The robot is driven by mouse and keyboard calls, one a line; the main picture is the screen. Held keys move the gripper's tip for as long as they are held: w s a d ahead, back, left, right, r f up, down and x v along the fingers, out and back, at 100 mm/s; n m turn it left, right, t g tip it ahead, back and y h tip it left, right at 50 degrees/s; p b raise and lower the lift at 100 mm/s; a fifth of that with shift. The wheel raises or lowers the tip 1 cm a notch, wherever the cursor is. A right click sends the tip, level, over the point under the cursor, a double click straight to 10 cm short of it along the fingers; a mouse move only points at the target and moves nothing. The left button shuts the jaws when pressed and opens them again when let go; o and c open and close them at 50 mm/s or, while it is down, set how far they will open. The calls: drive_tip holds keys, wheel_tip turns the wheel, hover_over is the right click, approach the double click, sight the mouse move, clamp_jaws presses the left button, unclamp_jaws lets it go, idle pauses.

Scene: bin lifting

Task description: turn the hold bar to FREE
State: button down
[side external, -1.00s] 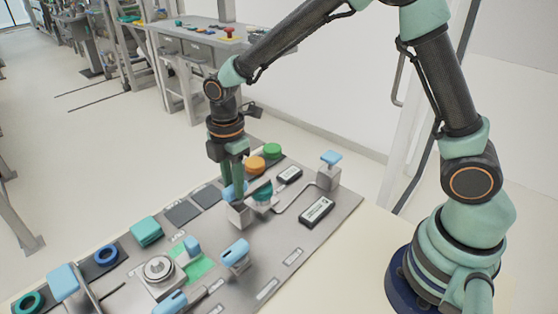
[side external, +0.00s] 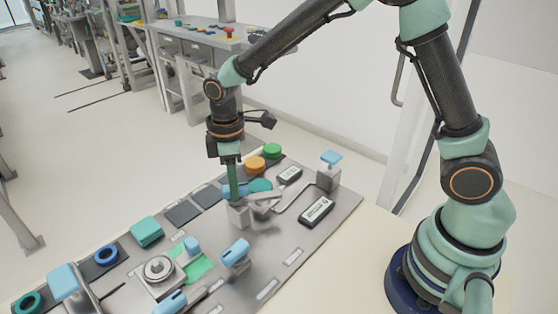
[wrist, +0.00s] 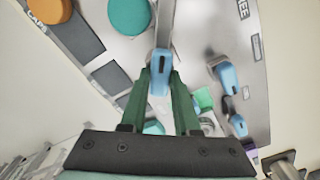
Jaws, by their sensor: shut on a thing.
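The hold bar (side external: 264,195) is a grey bar with a blue grip end, set low over the grey panel (side external: 290,232). Its blue end (wrist: 159,72) sits between my green fingers in the wrist view, and its grey arm runs up to the top edge. My gripper (side external: 233,194) points straight down and is shut on this blue end, which it partly hides in the side view. A teal round piece (side external: 260,185) lies right behind the bar. In the wrist view, a label ending in "EE" (wrist: 243,9) is at upper right, apart from the bar.
Orange (side external: 255,164) and green (side external: 272,150) round buttons stand behind the bar. A blue-topped post (side external: 329,170) stands to its right. Another blue-handled lever (side external: 235,254) is in front. Dark square pads (side external: 183,212) lie to the left.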

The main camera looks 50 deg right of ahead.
drive_tip(key=m, duration=0.5)
drive_tip(key=shift+r+m, duration=0.1)
drive_tip(key=shift+m, duration=0.2)
drive_tip(key=m, duration=0.5)
drive_tip(key=shift+m, duration=0.3)
drive_tip(key=c, duration=0.6)
unclamp_jaws()
drive_tip(key=shift+c, duration=0.2)
wheel_tip(320, 180, up, 12)
